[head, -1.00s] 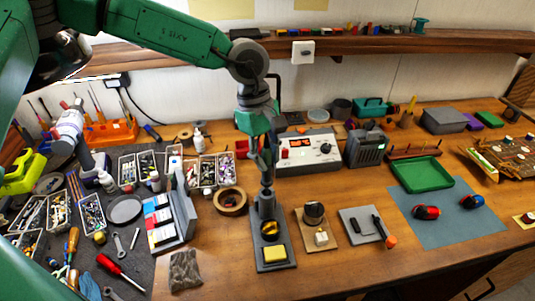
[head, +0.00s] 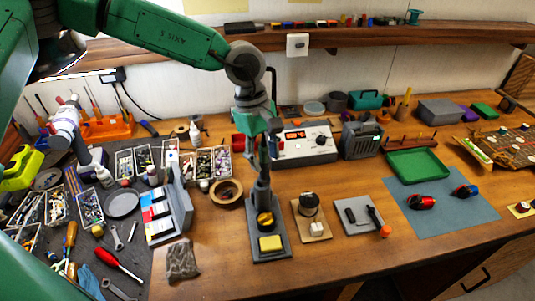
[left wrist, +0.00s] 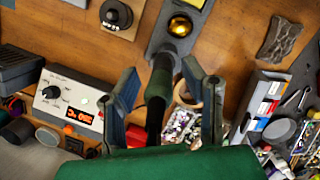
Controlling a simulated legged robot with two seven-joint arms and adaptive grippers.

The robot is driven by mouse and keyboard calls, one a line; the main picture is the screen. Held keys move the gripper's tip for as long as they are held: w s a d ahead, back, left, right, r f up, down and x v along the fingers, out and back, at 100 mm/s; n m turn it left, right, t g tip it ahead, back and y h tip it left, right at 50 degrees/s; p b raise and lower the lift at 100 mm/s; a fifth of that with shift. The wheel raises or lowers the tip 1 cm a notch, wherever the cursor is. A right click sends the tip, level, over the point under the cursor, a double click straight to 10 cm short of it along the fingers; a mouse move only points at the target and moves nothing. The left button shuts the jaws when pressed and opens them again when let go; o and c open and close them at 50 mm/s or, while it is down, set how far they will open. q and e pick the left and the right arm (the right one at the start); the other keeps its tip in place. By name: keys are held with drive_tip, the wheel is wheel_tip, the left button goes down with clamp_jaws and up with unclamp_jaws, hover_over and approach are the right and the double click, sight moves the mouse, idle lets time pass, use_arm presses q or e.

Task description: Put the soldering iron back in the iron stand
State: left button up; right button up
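The iron stand (head: 275,253) is a grey base with a yellow sponge, a round brass-coloured cleaner and an upright holder (head: 262,190). It stands near the bench's front edge, and its base also shows in the left wrist view (left wrist: 206,19). The soldering iron's dark handle (left wrist: 157,88) rises from the holder, its tip hidden. My left gripper (left wrist: 160,82) is above the stand, pointing down. Its two fingers are apart on either side of the handle, with visible gaps. It also shows in the head view (head: 262,150). My right gripper is not in view.
A soldering station (head: 303,146) with a lit red display stands behind the stand. A tape roll (head: 227,193) and a component box (head: 165,215) are to the left. A round knob on a wooden plate (head: 312,228) is close on the right. A blue mat (head: 440,218) lies further right.

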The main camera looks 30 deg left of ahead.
use_arm(q)
drive_tip(key=shift+a+f, duration=0.15)
drive_tip(key=shift+f, duration=0.15)
